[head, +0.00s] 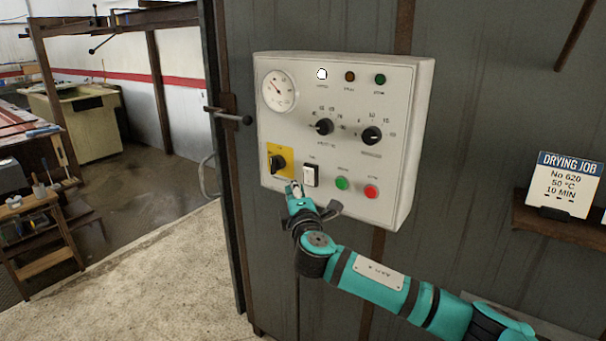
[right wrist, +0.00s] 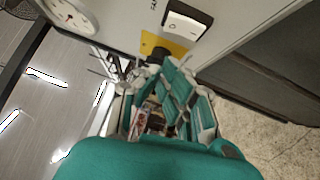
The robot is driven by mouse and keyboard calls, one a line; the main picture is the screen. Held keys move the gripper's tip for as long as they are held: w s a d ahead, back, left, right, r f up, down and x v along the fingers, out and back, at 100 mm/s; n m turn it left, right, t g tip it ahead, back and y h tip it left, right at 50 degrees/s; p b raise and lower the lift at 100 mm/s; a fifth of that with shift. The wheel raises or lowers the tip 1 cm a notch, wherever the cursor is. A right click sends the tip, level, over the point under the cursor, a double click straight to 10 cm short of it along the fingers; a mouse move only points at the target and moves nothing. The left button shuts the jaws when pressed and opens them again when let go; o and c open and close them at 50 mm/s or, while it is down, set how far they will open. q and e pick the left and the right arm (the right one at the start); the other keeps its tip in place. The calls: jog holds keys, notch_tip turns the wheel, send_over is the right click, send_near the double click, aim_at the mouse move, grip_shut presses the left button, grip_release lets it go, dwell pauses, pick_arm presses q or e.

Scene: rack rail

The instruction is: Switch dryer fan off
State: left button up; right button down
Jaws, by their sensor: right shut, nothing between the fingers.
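The control panel (head: 330,104) is a pale box on the grey dryer wall. The likely fan switch is a white rocker (head: 310,175) in a black frame, low on the panel; its label is too small to read surely. The rocker also shows in the right wrist view (right wrist: 187,22), with its dark-edged face bearing small marks. My right gripper (head: 295,187) is shut and empty just below and left of the rocker, near the panel's lower edge. In the right wrist view its tips (right wrist: 158,66) are close to the yellow plate. Contact cannot be told. My left gripper is not in view.
A black rotary switch (head: 279,162) on a yellow plate sits left of the rocker. A green button (head: 342,183) and red button (head: 371,191) sit right of it. Two black knobs, a gauge (head: 280,90) and three lamps are above. A job card (head: 564,184) stands on a shelf.

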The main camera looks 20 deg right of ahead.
aim_at(309, 177)
jog(key=w+d, duration=0.1)
jog(key=w+d+p, duration=0.1)
jog(key=w+d, duration=0.1)
jog(key=w, duration=0.1)
jog(key=shift+d+r+p, duration=0.2)
jog(key=shift+r+p, duration=0.1)
jog(key=shift+p, duration=0.05)
jog(key=shift+r, duration=0.1)
jog(key=shift+w+d+p, duration=0.1)
jog(key=shift+d+p, duration=0.05)
jog(key=shift+p, duration=0.35)
